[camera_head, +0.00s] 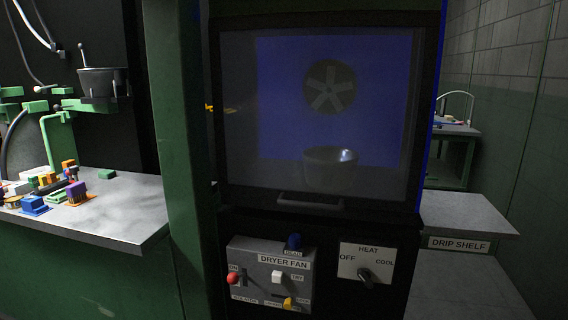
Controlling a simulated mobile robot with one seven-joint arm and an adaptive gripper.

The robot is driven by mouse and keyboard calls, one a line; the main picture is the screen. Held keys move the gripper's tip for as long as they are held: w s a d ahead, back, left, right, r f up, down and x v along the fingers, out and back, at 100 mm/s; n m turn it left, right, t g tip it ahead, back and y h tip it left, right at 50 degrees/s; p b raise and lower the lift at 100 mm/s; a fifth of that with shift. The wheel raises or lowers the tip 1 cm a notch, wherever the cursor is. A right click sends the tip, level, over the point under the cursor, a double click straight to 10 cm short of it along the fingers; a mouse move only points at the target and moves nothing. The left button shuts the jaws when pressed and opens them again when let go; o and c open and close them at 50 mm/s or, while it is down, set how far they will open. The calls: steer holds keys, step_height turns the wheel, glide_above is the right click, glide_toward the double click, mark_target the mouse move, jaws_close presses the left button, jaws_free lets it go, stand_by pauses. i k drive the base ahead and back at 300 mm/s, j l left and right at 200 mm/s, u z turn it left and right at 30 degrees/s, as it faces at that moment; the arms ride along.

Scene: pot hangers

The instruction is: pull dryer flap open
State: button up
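The dryer flap (240,120) is a dark, see-through panel in a black frame on the front of the cabinet. It looks shut. Its handle (311,203) is a short grey horizontal bar at the flap's lower edge. Behind the panel are a round fan (330,87) on a blue back wall and a metal bowl (330,169). My gripper does not show in this view.
Below the flap are a dryer fan control box (284,262) with several coloured knobs and a heat switch panel (366,265). A drip shelf (465,217) juts out at right. A grey worktop (125,208) with coloured blocks and a green post (178,130) stand at left.

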mark_target(311, 200)
steer(key=i+l+z, duration=0.1)
steer(key=l+z, duration=0.2)
steer(key=z, duration=0.2)
steer(key=i+l+z, duration=0.2)
steer(key=z, duration=0.25)
